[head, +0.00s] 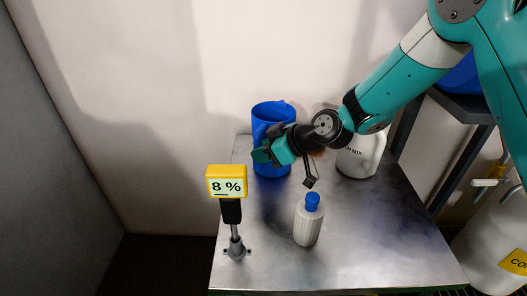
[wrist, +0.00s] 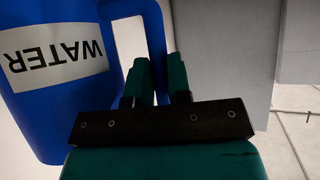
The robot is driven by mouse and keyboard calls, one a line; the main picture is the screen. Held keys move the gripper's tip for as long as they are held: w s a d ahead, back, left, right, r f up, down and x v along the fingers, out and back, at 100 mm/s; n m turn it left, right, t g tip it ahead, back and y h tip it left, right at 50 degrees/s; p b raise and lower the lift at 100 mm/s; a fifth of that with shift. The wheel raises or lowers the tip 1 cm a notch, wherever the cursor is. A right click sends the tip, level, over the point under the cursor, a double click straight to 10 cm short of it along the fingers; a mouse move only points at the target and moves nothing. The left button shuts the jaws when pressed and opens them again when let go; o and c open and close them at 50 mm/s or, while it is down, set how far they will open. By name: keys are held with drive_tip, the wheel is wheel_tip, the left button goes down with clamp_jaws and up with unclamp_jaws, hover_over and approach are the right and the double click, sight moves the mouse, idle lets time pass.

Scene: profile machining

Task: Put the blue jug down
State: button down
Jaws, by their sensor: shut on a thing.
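The blue jug (head: 270,113) is upright at the back left of the metal table (head: 260,270). In the wrist view the jug (wrist: 40,120) fills the left side, with a white label reading WATER upside down. My gripper (head: 268,152) is in front of the jug, and in the wrist view its fingers (wrist: 160,75) are closed around the jug's handle (wrist: 158,35).
A white bottle with a blue cap (head: 307,225) stands mid-table. A yellow meter reading 8 % (head: 227,181) stands at the left edge. A white jug labelled MIX (head: 358,160) stands behind my arm. A dark shelf (head: 465,107) and a white container (head: 490,240) are at right. The table's front right is clear.

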drive_tip(key=shift+f, duration=0.1)
drive_tip(key=c, duration=1.1)
unclamp_jaws()
drive_tip(key=shift+o, duration=0.2)
drive_tip(key=v, duration=1.2)
drive_tip(key=s+d+r+m+g+h, duration=0.2)
drive_tip(key=s+r+m+h, duration=0.1)
drive_tip(key=s, duration=0.9)
drive_tip(key=s+d+r+m+g+h, duration=0.2)
drive_tip(key=s+d+r+m+h, duration=0.1)
drive_tip(key=s, duration=0.9)
drive_tip(key=shift+s+g+b, duration=0.35)
drive_tip(key=shift+g, duration=0.05)
